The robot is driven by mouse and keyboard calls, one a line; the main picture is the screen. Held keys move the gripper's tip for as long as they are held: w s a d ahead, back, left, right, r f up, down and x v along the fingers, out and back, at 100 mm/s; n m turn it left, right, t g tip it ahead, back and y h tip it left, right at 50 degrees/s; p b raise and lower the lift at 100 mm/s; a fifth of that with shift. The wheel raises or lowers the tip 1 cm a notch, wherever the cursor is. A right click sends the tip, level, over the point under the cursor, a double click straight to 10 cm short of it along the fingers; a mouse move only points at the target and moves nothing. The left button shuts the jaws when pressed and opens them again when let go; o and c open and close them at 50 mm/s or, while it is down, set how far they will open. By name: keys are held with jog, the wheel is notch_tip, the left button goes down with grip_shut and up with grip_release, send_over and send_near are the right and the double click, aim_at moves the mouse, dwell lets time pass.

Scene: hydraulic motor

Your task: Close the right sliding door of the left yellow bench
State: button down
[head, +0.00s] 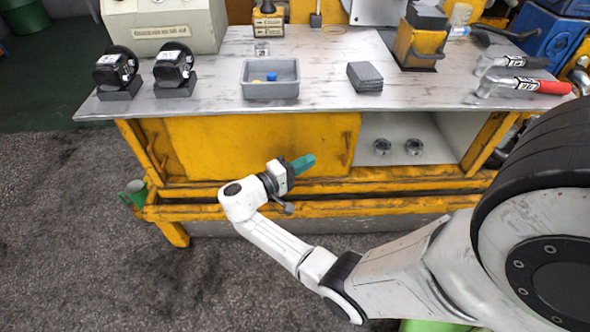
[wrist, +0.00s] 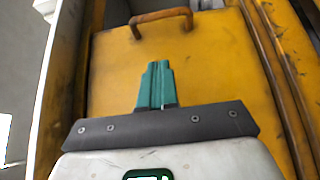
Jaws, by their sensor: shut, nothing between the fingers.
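The yellow bench (head: 135,128) stands in front of me in the head view. A yellow sliding door panel (head: 240,138) covers the left and middle of its front. The right part of the front is an open compartment (head: 432,135). My gripper (head: 308,162) has green fingers pressed together, empty, just in front of the door panel's lower right part. In the wrist view the shut fingers (wrist: 156,72) point over a yellow panel (wrist: 215,70) towards a worn bar handle (wrist: 160,20). I cannot tell whether the fingertips touch the panel.
Two round metal parts (head: 382,147) sit inside the open compartment. A yellow rail (head: 400,186) runs along the bench's lower front. Floor is free at the left.

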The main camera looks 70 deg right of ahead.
jog(key=s+d, duration=0.4)
jog(key=s, duration=0.2)
jog(key=shift+s+d+b, duration=0.25)
jog(key=shift+s+b, duration=0.05)
jog(key=shift+b, duration=0.1)
